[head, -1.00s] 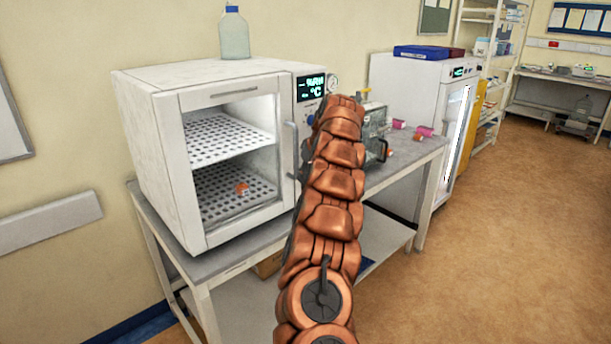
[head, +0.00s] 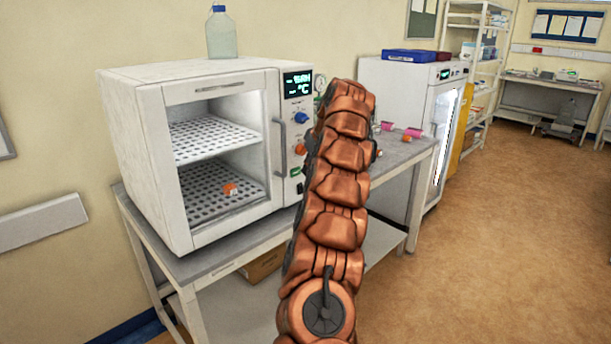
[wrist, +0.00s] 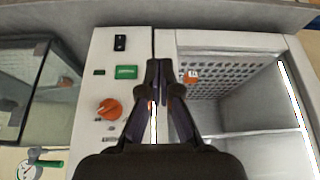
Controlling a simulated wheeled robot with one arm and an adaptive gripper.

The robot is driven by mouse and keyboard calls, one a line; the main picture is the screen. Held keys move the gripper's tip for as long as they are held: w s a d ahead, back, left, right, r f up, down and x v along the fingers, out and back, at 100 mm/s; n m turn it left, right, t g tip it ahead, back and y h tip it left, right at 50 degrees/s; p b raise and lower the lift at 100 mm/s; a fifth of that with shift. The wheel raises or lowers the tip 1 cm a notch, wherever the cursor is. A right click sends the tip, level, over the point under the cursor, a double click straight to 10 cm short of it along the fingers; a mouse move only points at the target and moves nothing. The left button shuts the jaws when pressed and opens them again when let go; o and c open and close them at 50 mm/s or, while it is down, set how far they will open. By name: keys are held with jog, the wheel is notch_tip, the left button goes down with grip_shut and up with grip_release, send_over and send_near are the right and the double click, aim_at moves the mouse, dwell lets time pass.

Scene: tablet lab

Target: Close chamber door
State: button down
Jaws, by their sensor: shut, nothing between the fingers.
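The white chamber (head: 125,140) stands on the grey table. Its windowed door (head: 225,232) lies against the front and looks flush or nearly flush. Whether it is latched I cannot tell. The grey door handle (head: 281,148) is upright beside the control panel. The wrist view is upside down; there a dark seam runs between the door frame (wrist: 166,45) and the panel. My gripper (wrist: 158,65) is shut and empty in front of that seam, near the chamber's lower edge. Whether it touches the door is unclear. In the head view my arm hides it.
The panel has a blue knob (head: 301,118) and an orange knob (wrist: 108,108). A small orange-and-white item (head: 230,189) lies on the lower perforated shelf. A bottle (head: 221,35) stands on top. Pink items (head: 413,133) lie on the table's right. Floor at right (head: 500,240) is clear.

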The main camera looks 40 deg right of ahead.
jog(key=shift+p+v, duration=0.3)
jog(key=shift+v, duration=2.6)
jog(key=s+a+n+g+y, duration=0.1)
jog(key=s+a+g, duration=0.15)
jog(key=a, duration=1.45)
jog(key=s+a+g+y, duration=0.1)
jog(key=s+a+y, duration=0.15)
jog(key=a, duration=1.45)
jog(key=s+a+f+g+h, duration=0.1)
jog(key=s+a+f, duration=0.2)
jog(key=s, duration=0.8)
jog(key=s+a+f+m+g+h, duration=0.1)
jog(key=s+a+f, duration=0.3)
jog(key=s+f, duration=0.3)
jog(key=s+a+f+g+h, duration=0.1)
jog(key=s+f, duration=0.4)
jog(key=s, duration=0.9)
jog(key=shift+s+a+f+m+h, duration=0.2)
jog(key=shift+s+a+m+h, duration=0.25)
jog(key=shift+a, duration=0.75)
jog(key=shift+g, duration=0.25)
